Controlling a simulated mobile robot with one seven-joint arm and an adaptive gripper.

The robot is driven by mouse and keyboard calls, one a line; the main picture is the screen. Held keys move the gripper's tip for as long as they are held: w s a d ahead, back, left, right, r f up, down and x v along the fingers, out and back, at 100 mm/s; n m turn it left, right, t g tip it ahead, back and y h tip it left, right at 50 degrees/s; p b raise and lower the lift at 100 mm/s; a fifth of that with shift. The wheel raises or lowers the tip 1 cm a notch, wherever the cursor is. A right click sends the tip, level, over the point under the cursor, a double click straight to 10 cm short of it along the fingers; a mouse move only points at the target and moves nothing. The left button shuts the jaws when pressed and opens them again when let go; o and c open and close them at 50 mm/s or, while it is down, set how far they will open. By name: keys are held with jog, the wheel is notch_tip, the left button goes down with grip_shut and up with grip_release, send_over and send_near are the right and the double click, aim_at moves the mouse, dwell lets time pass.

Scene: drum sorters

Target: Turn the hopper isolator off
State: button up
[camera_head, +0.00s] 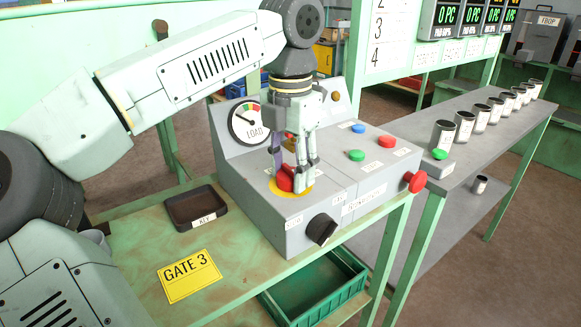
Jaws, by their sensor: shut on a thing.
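A grey control box (250,212) stands on the green bench. On its top at the left is a yellow round plate (303,194) with a red handle (285,184), which looks like the isolator switch. My gripper (293,182) points down over the plate, its fingers shut on the red handle. The fingers hide part of the handle, so its exact angle is hard to tell. The small labels beside the plate are too blurred to read.
On the box are a black knob (321,228), a red side button (416,181), green (356,155), blue (358,128) and red (386,141) buttons, and a LOAD gauge (246,123). A KEY tray (196,207) and GATE 3 sign (189,276) lie left. Several cans line the right bench.

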aim_at(290, 169)
jog(key=o, duration=1.1)
jog(key=shift+o, duration=0.2)
notch_tip(290, 169, up, 8)
jog(key=shift+f, duration=0.2)
